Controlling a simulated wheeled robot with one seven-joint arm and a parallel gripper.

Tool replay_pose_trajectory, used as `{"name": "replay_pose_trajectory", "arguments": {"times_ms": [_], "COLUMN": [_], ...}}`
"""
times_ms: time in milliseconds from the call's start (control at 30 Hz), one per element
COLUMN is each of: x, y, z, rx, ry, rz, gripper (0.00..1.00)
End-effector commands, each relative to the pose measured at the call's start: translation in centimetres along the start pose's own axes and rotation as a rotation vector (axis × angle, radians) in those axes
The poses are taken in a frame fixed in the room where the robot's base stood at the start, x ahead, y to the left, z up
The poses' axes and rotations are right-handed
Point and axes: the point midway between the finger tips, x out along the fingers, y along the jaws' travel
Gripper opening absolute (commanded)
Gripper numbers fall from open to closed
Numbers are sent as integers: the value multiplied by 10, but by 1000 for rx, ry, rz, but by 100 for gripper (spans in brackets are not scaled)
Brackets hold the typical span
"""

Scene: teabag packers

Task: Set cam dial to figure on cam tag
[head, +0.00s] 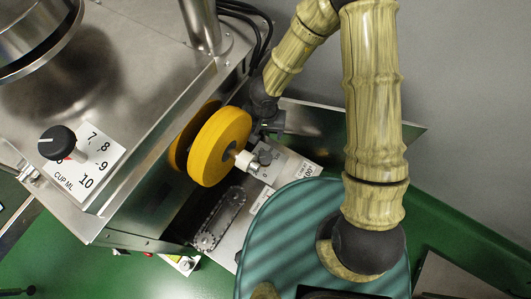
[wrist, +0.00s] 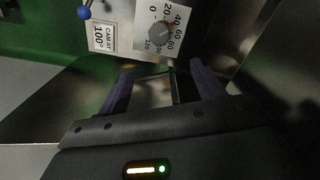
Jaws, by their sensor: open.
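The cam dial (wrist: 160,37) is a round grey knob on a white plate with figures from 0 to 120 around it, in the wrist view. Where its pointer stands is too small to tell surely. The cam tag (wrist: 102,37) to its left reads "CAM AT 100°"; it also shows in the head view (head: 307,171). My gripper (wrist: 161,85) is open, its two purple fingers apart and empty. The dial appears beyond the fingertips, not between them. In the head view my gripper is small and dark, beside the yellow wheel, its fingers hard to make out.
A yellow wheel (head: 220,147) on a shaft stands close to my gripper. A black cup dial (head: 57,142) sits on the metal housing at left. A chain drive (head: 220,218) lies below the wheel. A blue ball knob (wrist: 84,13) is left of the tag.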

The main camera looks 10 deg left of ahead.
Motion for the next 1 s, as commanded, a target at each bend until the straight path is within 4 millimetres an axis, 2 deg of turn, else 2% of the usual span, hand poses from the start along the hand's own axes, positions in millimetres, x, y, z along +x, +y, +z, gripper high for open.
{"name": "replay_pose_trajectory", "arguments": {"times_ms": [167, 267, 1000], "x": [12, 27, 148], "y": [0, 0, 0], "z": [0, 0, 0], "rx": [-2, 0, 0], "ry": [0, -1, -1], "rz": [0, 1, 0], "gripper": [67, 67, 67]}}
